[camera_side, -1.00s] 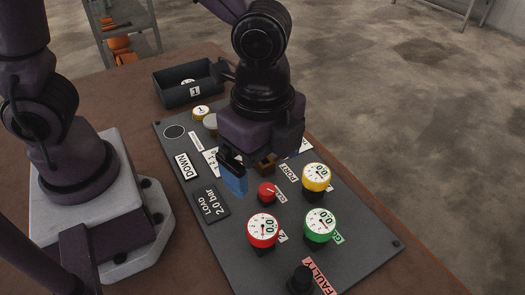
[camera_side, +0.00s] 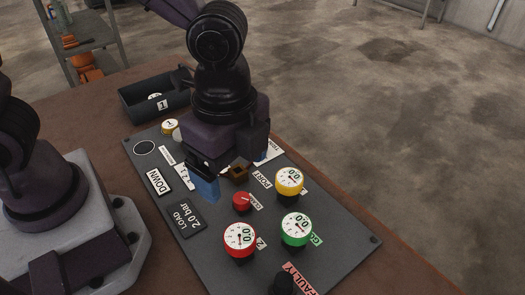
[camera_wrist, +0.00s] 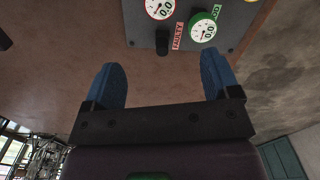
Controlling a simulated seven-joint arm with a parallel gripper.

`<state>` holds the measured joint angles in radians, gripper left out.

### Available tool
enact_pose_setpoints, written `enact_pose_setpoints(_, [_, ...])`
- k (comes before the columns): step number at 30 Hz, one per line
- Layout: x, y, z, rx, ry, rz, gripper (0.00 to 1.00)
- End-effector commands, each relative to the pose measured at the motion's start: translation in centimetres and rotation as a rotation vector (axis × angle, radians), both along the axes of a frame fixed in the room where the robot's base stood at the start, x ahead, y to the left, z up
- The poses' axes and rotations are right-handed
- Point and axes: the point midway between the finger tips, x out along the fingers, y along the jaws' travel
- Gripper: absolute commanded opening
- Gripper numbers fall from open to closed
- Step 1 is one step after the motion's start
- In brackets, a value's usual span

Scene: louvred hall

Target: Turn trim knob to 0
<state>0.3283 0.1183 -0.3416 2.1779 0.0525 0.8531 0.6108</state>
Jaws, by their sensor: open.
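My gripper (camera_wrist: 163,78) is open, its two blue fingers wide apart with nothing between them in the wrist view. A brown block-like part (camera_side: 238,173) shows beside the fingers, partly hidden.
Yellow (camera_side: 289,181), red (camera_side: 240,238) and green (camera_side: 296,228) gauges stand up from the panel. A black knob (camera_wrist: 163,42) stands by the FAULTY label. A LOAD display (camera_side: 187,218) reads 2.0 bar. A dark open bin (camera_side: 135,107) sits behind the panel.

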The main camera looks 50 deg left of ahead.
Motion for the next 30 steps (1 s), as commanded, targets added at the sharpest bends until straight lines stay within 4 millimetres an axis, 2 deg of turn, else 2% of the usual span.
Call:
enact_pose_setpoints(1, [0.2,0.2,0.0,0.001,0.001,0.009,0.7])
enact_pose_setpoints(2, [0.3,0.5,-0.2,0.002,0.007,0.02,0.63])
enact_pose_setpoints(4, [1.1,1.8,-1.2,0.011,0.039,0.072,0.6])
enact_pose_setpoints(7, [4.3,4.6,-3.4,0.013,0.095,0.202,0.6])
enact_pose_setpoints(11, [10.2,10.4,-7.1,0.011,0.126,0.524,0.6])
enact_pose_setpoints(12, [11.9,12.3,-8.3,0.012,0.125,0.636,0.6])
enact_pose_setpoints(15, [15.2,16.9,-10.9,0.015,0.107,0.898,0.6])
enact_pose_setpoints(18, [17.8,20.0,-12.4,0.015,0.065,1.118,0.6])
enact_pose_setpoints(21, [19.5,20.5,-11.9,0.003,0.01,1.233,0.6])
enact_pose_setpoints(26, [19.7,20.6,-12.0,0.0,-0.001,1.313,0.6])
enact_pose_setpoints(30, [19.6,20.5,-12.9,0.001,0.0,1.316,0.6])
